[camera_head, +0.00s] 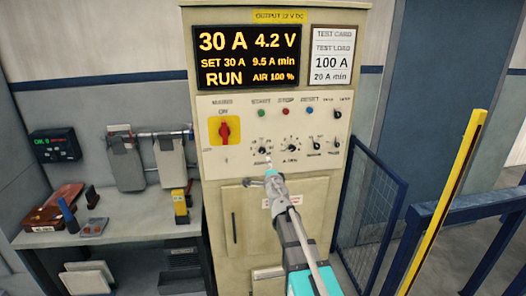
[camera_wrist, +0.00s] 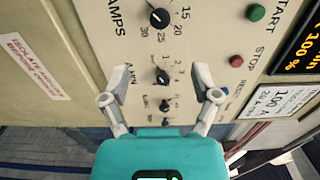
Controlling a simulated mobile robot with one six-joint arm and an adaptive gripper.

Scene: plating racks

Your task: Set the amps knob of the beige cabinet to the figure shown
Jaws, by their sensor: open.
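The beige cabinet (camera_head: 235,185) stands in the middle of the head view. Its amps knob (camera_wrist: 159,18) is a black dial near the top of the wrist view, with 15, 20, 25 and 30 beside it. I cannot clearly read its pointer. The cabinet display (camera_head: 247,57) reads 30 A, 4.2 V, SET 30 A, 9.5 A min, RUN, AIR 100 %. A white card (camera_head: 332,55) reads TEST CARD, TEST LOAD, 100 A, 20 A min. My gripper (camera_wrist: 161,97) is open and empty, its fingers on either side of the A.MIN knob (camera_wrist: 163,76) in the wrist view.
A yellow plate with a red switch (camera_head: 224,130) and several buttons and small knobs share the panel. A bench (camera_head: 125,232) with tools stands left. A blue mesh gate (camera_head: 370,215) and a yellow post (camera_head: 447,190) stand right.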

